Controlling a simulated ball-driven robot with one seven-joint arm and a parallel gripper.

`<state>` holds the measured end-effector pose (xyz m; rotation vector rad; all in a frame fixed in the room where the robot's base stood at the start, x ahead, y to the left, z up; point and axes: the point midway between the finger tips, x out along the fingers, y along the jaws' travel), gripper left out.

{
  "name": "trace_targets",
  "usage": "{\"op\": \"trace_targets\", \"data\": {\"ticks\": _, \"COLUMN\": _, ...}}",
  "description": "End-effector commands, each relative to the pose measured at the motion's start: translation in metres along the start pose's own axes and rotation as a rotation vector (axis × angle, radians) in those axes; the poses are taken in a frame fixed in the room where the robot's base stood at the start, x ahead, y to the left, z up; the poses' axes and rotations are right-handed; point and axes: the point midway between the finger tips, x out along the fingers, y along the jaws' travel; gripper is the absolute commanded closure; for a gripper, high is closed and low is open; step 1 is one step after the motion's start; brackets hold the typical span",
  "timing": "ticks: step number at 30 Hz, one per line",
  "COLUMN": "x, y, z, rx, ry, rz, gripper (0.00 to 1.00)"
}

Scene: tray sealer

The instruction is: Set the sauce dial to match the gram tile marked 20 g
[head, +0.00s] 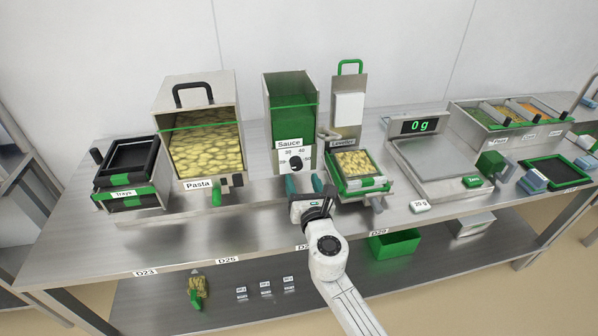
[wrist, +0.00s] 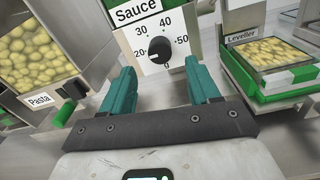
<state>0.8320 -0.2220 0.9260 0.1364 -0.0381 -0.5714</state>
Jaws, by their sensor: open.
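The sauce dial is a black round knob (wrist: 159,50) on the white scale plate of the green sauce dispenser (head: 291,100). In the wrist view the numbers 20, 30, 40, 50 and a 0 at the bottom stand around it. The knob also shows in the head view (head: 296,162). My gripper (head: 304,183) is open and empty, its teal fingers in front of and below the dial, one to each side in the wrist view (wrist: 162,78). The white gram tile marked 20 g (head: 420,206) lies near the bench's front, below the scale.
The pasta bin (head: 204,130) stands left of the sauce dispenser, with the black trays (head: 130,157) further left. The leveller (head: 348,105) with a filled tray stands close on the right. The scale (head: 440,163) reads 0 g. The bench front at left is clear.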

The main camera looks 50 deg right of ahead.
Motion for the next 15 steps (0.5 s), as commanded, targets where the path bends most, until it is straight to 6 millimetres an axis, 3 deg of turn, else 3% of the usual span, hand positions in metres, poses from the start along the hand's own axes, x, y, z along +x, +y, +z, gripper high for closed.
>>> {"op": "trace_targets", "data": {"ticks": 6, "x": -0.036, "y": 0.0, "z": -0.002, "rx": 0.0, "ry": 0.002, "rz": 0.001, "gripper": 0.39}}
{"op": "trace_targets", "data": {"ticks": 15, "x": -0.05, "y": 0.0, "z": 0.0, "rx": 0.001, "ry": 0.0, "rz": 0.0, "gripper": 0.39}}
